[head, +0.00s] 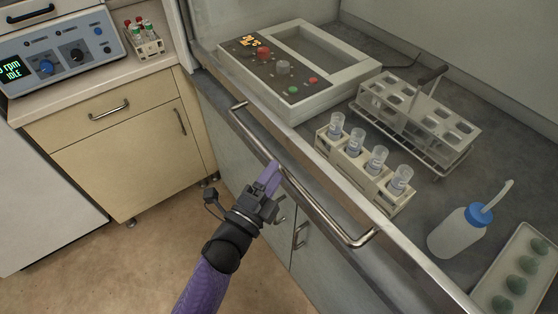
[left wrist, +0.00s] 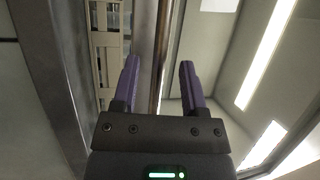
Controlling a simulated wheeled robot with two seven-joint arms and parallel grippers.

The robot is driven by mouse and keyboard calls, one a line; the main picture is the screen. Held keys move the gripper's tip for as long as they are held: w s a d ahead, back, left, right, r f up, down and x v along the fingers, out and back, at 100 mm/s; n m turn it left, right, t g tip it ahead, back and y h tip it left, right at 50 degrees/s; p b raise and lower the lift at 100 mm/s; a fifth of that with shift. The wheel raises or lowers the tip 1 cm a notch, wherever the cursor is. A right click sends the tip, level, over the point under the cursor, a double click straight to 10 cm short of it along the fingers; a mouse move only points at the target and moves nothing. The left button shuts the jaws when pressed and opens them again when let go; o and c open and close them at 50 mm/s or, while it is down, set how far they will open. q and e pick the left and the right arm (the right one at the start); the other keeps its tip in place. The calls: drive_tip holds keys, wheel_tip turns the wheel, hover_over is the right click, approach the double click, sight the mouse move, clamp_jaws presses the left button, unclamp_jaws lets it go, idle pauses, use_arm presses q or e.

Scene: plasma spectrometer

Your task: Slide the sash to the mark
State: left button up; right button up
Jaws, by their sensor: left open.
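The sash (head: 420,258) shows as a pale lower rail running diagonally along the front of the fume hood. A long metal bar handle (head: 318,209) is fixed along its front. My left gripper (head: 271,174) is at the middle of this handle, its purple fingers open. In the left wrist view, the open fingers (left wrist: 160,75) stand on either side of a thin metal bar (left wrist: 159,50), which appears to be the handle; contact cannot be told. I cannot make out the mark. My right gripper is not in view.
Inside the hood are a control unit (head: 305,93), a vial rack (head: 351,170), a larger rack (head: 452,157), a wash bottle (head: 452,237) and a tray (head: 545,238). Left stands a cabinet (head: 75,135) bearing an instrument (head: 63,53) and a small tube rack (head: 151,47). Floor (head: 130,260) is clear.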

use_arm(q)
drive_tip(key=shift+x, duration=1.4)
drive_tip(key=shift+c, duration=0.2)
clamp_jaws()
